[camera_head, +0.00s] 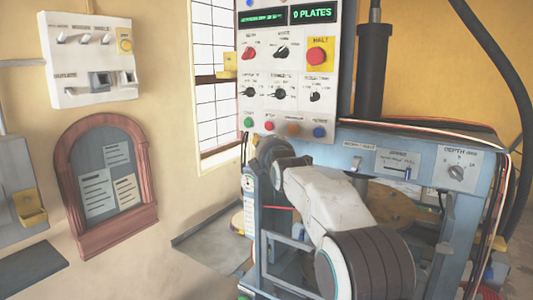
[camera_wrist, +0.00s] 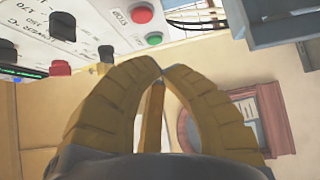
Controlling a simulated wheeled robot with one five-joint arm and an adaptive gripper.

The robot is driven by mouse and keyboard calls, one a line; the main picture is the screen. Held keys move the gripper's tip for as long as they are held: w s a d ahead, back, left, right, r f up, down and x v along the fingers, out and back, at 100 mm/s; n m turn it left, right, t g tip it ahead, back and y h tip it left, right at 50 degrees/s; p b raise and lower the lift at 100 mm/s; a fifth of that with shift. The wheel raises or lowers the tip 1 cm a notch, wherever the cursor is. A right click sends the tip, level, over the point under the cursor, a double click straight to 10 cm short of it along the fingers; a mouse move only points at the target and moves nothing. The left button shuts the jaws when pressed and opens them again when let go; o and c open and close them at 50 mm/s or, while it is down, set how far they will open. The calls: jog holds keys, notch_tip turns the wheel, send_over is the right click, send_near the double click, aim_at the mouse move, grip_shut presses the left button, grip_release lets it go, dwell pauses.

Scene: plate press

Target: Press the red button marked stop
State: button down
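The red stop button (camera_head: 269,126) is a small round button in the bottom row of the white control panel (camera_head: 305,105), between a green button (camera_head: 248,122) and an orange one (camera_head: 293,129). In the wrist view the red button (camera_wrist: 142,14), with "STOP" printed beside it, is at the top, with the green button (camera_wrist: 153,38) below it. The tips appear just below the green button in that picture, apart from the red one. In the head view my arm hides the fingers.
A larger red HALT button (camera_head: 317,56) on a yellow plate sits higher on the panel, among several knobs. The blue press frame (camera_head: 425,150) with a depth dial (camera_head: 457,172) stands right. A notice board (camera_head: 105,180) and a switch box (camera_head: 90,60) hang left.

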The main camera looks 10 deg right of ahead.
jog(key=shift+s+b, duration=0.4)
jog(key=shift+s, duration=0.8)
